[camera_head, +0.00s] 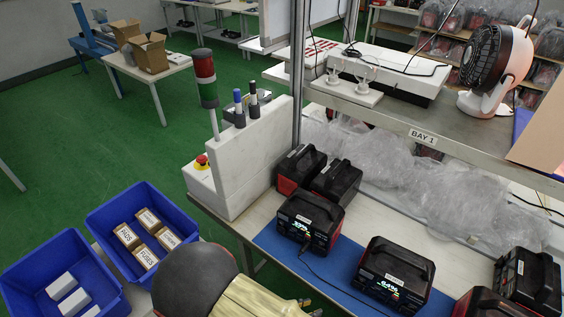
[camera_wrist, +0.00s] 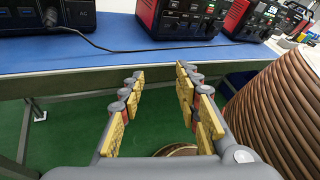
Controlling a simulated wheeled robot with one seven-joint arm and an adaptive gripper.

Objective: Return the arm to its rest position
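My gripper (camera_wrist: 160,84) shows in the wrist view with its two yellow-padded fingers spread apart and nothing between them. It is in front of the workbench's front edge, with green floor showing between and below the fingers. In the head view my arm (camera_head: 195,281) fills the bottom middle, and the gripper itself cannot be made out clearly there. The workbench (camera_head: 221,213) carries a blue mat (camera_head: 340,272) with black-and-red power units on it, one (camera_head: 309,220) with a lit display. In the wrist view, a cable runs from a power unit (camera_wrist: 50,14) across the mat.
A brown ribbed cylinder (camera_wrist: 275,115) stands close at the right in the wrist view. Two blue bins (camera_head: 96,222) (camera_head: 15,267) with small boxes sit left of my arm. Open green floor (camera_head: 100,150) lies left.

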